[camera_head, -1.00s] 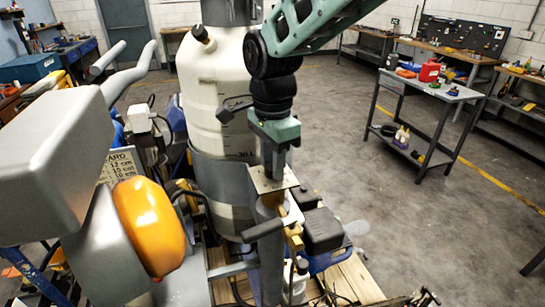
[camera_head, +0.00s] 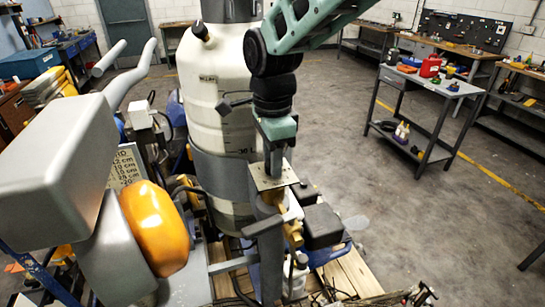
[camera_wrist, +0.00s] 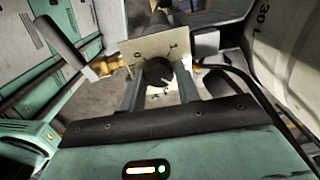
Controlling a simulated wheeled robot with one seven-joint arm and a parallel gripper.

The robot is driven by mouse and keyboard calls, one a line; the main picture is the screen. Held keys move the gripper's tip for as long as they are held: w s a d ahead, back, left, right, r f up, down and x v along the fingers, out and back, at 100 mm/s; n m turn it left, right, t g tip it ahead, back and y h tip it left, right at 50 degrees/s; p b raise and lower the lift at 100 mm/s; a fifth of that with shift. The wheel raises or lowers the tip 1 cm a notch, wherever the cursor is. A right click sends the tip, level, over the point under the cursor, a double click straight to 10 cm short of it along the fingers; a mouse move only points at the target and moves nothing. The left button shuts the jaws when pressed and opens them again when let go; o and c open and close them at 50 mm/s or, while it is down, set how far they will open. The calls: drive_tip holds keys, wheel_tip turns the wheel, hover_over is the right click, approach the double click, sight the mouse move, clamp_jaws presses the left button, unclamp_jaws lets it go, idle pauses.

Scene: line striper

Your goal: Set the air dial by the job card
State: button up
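The air dial is a dark round knob (camera_wrist: 159,72) on a beige plate (camera_wrist: 140,52) with small markings; their values are too small to read. The plate (camera_head: 272,177) also shows in the head view, on top of the grey post beside the white tank. My gripper (camera_wrist: 160,85) points at the plate, one finger on each side of the knob, with a narrow gap apparent; contact is unclear. In the head view my gripper (camera_head: 273,160) hides the knob. The job card (camera_head: 125,166) stands at left, partly covered by an orange rounded part; its visible lines are blurred.
The white tank (camera_head: 222,100) stands close to the left of my arm. A black box (camera_head: 322,226) and a dark handle (camera_head: 262,228) are near the plate. A grey worktable (camera_head: 430,85) stands at right, with open floor (camera_head: 350,130) between.

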drive_tip(key=shift+o, duration=1.4)
wheel_tip(320, 180, up, 18)
drive_tip(key=b, duration=0.4)
drive_tip(key=shift+f, duration=0.25)
drive_tip(key=shift+d+f, duration=0.1)
